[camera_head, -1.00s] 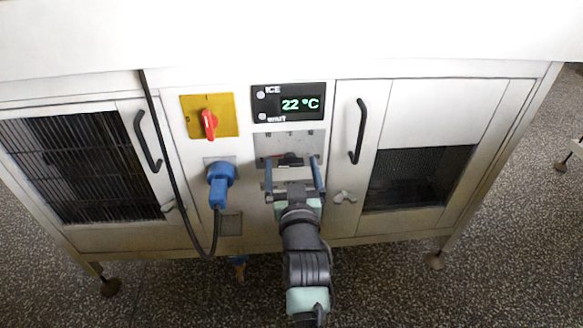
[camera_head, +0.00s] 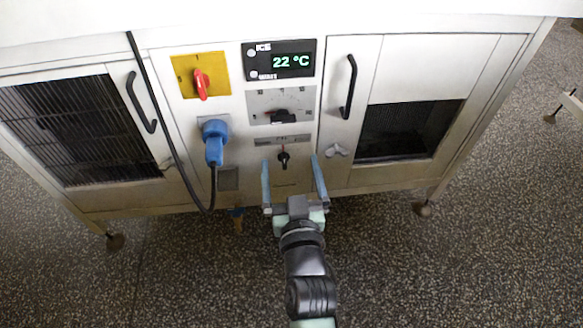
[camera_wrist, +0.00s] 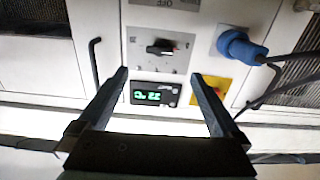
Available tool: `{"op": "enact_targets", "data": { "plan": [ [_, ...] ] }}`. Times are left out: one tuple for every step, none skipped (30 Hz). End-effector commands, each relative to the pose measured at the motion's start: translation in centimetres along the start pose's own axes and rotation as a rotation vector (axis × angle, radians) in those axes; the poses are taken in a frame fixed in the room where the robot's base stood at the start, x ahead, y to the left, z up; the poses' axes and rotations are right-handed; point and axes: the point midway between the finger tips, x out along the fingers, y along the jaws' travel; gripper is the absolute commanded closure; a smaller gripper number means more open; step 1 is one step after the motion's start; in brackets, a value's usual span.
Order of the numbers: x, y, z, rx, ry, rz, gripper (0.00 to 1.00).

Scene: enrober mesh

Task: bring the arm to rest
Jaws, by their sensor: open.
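My gripper (camera_head: 290,170) is open and empty in the head view. Its two blue-grey fingers point at the lower front panel of the white machine (camera_head: 350,180), on either side of a small black switch (camera_head: 284,156) as seen from the head. I cannot tell how far the fingertips are from the panel. In the wrist view, which shows the panel upside down, the fingers of my gripper (camera_wrist: 160,76) stand apart with nothing between them. The black dial knob (camera_head: 283,116) also shows in the wrist view (camera_wrist: 162,47), beyond the fingers.
A display (camera_head: 279,61) reads 22 °C. A red switch on a yellow plate (camera_head: 184,78), a blue plug (camera_head: 214,142) with a hanging black cable (camera_head: 165,120), and door handles (camera_head: 348,87) stick out nearby. The speckled floor (camera_head: 440,260) in front is clear.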

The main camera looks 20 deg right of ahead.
Motion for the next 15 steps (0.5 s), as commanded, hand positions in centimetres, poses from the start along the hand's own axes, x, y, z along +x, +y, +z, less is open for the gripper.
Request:
{"op": "enact_targets", "data": {
  "plan": [
    [-0.42,0.00,-0.01,-0.001,-0.001,0.000,0.00],
    [-0.58,0.03,-0.01,-0.001,-0.001,0.000,0.00],
    [-0.75,0.05,-0.01,0.000,-0.001,0.001,0.00],
    [-0.84,0.06,0.00,0.000,-0.001,0.001,0.00],
    [-0.91,0.07,-0.01,0.000,-0.001,0.001,0.00],
    [-0.95,0.07,-0.01,0.000,0.000,0.001,0.00],
    [-0.97,0.07,-0.01,0.000,0.000,0.001,0.00],
    [-0.97,0.07,-0.01,0.000,0.000,0.001,0.00],
    [-0.96,0.07,-0.01,0.000,0.000,0.001,0.00],
    [-0.95,0.07,-0.01,0.000,0.000,0.001,0.00],
    [-0.95,0.07,-0.01,0.000,0.000,0.001,0.00],
    [-0.94,0.07,0.00,0.000,0.000,0.001,0.00],
    [-0.94,0.07,0.00,0.000,0.000,0.001,0.00],
    [-0.94,0.07,0.00,0.000,0.000,0.001,0.00],
    [-0.93,0.06,0.00,0.000,0.000,0.001,0.00]
  ]
}}
